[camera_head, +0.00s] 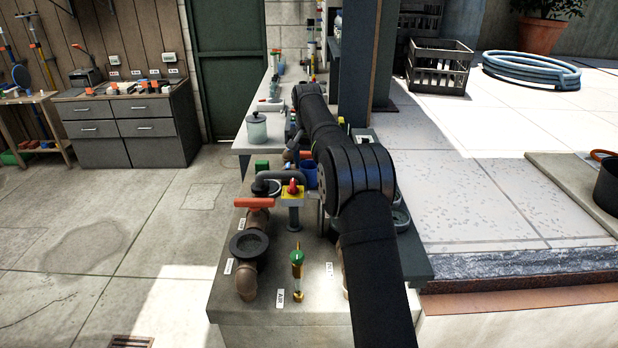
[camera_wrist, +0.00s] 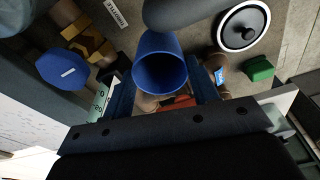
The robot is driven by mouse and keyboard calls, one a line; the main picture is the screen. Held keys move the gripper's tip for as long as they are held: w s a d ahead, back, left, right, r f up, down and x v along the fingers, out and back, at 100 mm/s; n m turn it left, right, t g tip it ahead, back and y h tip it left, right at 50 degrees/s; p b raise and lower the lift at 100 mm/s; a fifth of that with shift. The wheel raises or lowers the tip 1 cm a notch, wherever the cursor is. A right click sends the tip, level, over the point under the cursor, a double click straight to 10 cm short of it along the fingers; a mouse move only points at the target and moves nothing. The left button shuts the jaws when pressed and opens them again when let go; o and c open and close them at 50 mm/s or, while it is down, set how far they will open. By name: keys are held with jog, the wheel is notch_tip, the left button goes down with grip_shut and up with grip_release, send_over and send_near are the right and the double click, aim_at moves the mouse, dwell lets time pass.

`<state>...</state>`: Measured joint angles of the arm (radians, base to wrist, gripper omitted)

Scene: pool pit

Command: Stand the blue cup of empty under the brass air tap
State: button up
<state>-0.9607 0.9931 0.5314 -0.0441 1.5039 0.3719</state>
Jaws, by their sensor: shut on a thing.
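The blue cup (camera_wrist: 160,70) is between the two fingers of my gripper (camera_wrist: 164,95), with its open mouth toward the wrist camera. Its inside is dark and I see no contents. In the head view the blue cup (camera_head: 309,173) shows partly, left of my arm and behind the yellow button box. My gripper is hidden by the arm there. The brass air tap (camera_head: 297,272), with a green handle, stands near the front of the bench beside a white AIR label (camera_head: 281,298). The cup is well behind the tap, apart from it.
A green block (camera_head: 262,165) lies behind. Bench around the tap is mostly bare.

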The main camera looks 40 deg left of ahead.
notch_tip(320, 180, up, 10)
jog(key=s+d+r+n+g, duration=0.1)
jog(key=s+d+n, duration=0.7)
jog(key=n, duration=0.6)
jog(key=s+d+f+n+g, duration=0.2)
jog(key=s+d+f+n, duration=0.2)
jog(key=s+d+n, duration=0.8)
jog(key=shift+n+h, duration=0.3)
jog(key=shift+n, duration=0.1)
jog(key=f, duration=0.4)
jog(key=w+f, duration=0.1)
jog(key=f, duration=0.4)
jog(key=d+f, duration=0.1)
jog(key=f, duration=0.3)
jog(key=shift+w+f, duration=0.2)
jog(key=s+a, duration=0.1)
jog(key=s+a+f, duration=0.1)
jog(key=s+a, duration=0.1)
jog(key=shift+w+f, duration=0.1)
jog(key=shift+f, duration=0.1)
jog(key=o, duration=1.3)
